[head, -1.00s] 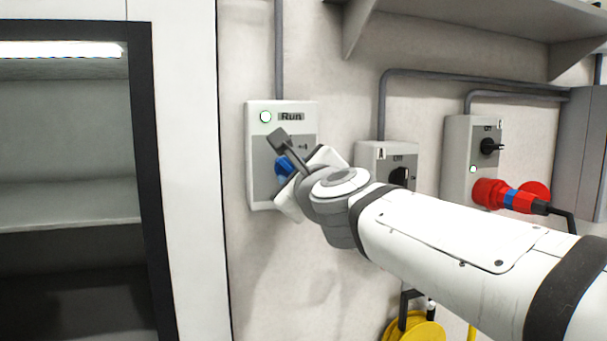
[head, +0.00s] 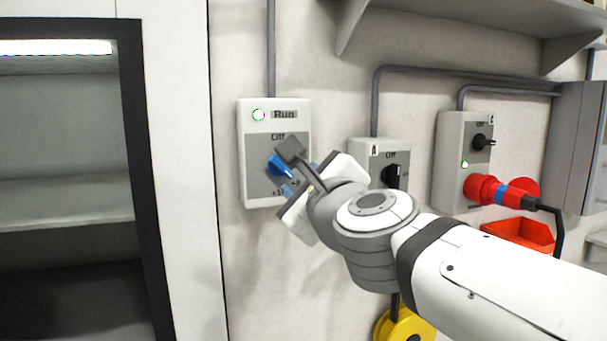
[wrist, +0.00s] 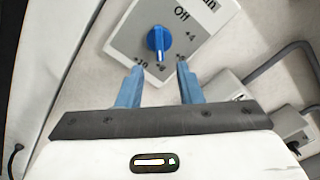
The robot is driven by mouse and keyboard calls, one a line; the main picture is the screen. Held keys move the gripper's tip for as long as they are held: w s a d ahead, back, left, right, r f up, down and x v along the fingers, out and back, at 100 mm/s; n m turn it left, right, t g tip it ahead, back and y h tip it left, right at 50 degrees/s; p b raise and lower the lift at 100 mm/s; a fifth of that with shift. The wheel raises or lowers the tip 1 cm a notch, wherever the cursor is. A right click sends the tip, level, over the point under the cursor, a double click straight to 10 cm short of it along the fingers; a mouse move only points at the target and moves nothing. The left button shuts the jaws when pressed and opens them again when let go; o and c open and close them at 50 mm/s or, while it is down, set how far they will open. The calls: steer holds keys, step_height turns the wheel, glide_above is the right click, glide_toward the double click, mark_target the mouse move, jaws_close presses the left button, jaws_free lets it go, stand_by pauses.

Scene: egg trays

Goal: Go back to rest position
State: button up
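My gripper (wrist: 158,80) is open and empty in the wrist view, its two blue fingers apart. Ahead of them is a blue rotary knob (wrist: 158,42) on a wall switch box with a grey face (wrist: 130,33). The fingertips are apart from the knob and lie below it in that view. In the head view the box (head: 249,150) has a lit green lamp beside the label "Run", and my gripper (head: 284,183) is in front of its lower right part. The knob (head: 279,165) is partly in view there.
Right of my wrist are switch box A (head: 365,155) and another box (head: 450,150) with a red plug (head: 483,188). A red bin (head: 520,233) and a yellow reel (head: 402,327) are lower. An open cabinet (head: 139,100) stands at left, a shelf (head: 450,20) above.

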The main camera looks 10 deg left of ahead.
steer(key=s+d+f+n+g+h+p, duration=0.2)
steer(key=d+f+n+g+h+p, duration=0.35)
steer(key=d+f+n, duration=0.8)
steer(key=s+d+f+n+g+h+p, duration=0.4)
steer(key=s+d+f+n+g, duration=0.3)
steer(key=s+d+f, duration=0.3)
steer(key=d+f+p, duration=0.1)
steer(key=d, duration=0.1)
steer(key=shift+s+d+f, duration=0.35)
steer(key=shift+s+f, duration=0.05)
steer(key=shift+a, duration=0.1)
